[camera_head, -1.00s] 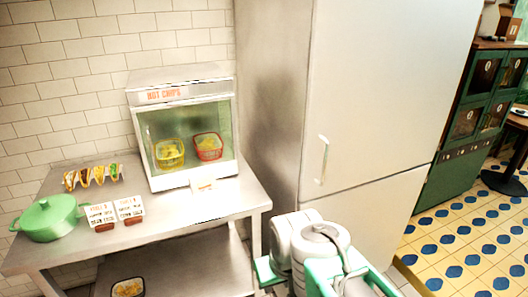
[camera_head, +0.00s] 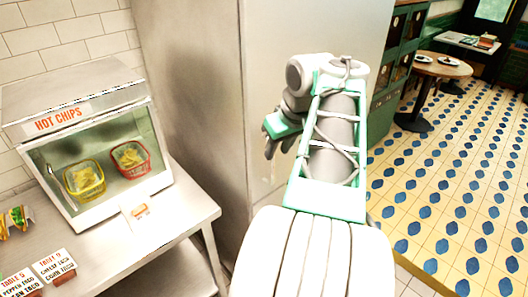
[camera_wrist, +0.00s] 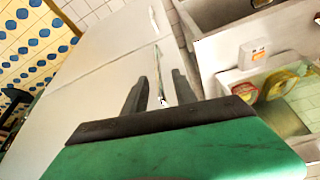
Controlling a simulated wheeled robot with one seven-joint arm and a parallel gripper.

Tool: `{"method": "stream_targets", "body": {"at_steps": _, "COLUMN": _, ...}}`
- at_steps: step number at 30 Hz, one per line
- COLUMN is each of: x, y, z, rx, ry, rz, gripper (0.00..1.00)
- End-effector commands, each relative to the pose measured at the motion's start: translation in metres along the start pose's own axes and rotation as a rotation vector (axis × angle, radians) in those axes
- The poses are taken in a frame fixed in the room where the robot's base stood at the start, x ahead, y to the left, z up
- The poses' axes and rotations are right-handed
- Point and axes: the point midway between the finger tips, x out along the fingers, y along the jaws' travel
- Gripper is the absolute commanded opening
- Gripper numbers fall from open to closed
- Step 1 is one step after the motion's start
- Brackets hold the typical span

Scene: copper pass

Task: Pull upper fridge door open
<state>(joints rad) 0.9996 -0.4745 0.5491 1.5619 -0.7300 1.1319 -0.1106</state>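The fridge has a pale upper door (camera_head: 265,60), which looks shut and flush with the lower door (camera_wrist: 105,35) in the wrist view. The upper door's slim vertical handle (camera_wrist: 160,75) stands between my two dark fingers in the wrist view. My gripper (camera_wrist: 160,88) is open, with a gap on each side of the handle; I cannot tell whether a finger touches it. In the head view my gripper (camera_head: 270,143) is at the door front, and my arm hides much of the door and most of the handle.
A steel table (camera_head: 188,212) with a hot chips warmer (camera_head: 75,120) stands left of the fridge, close to my gripper's side. A green cabinet (camera_head: 390,85) stands behind on the right. The tiled floor (camera_head: 450,190) to the right is open, with a round table (camera_head: 440,66) farther back.

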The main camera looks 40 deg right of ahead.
Motion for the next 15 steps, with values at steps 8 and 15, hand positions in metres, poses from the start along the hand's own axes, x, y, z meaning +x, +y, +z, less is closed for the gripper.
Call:
{"method": "stream_targets", "body": {"at_steps": 8, "x": 0.029, "y": 0.002, "z": 0.001, "rx": -0.007, "ry": -0.002, "rz": -0.001, "gripper": 0.33}}
{"method": "stream_targets", "body": {"at_steps": 15, "x": 0.069, "y": 0.002, "z": 0.0, "rx": -0.005, "ry": -0.001, "rz": -0.001, "gripper": 0.33}}
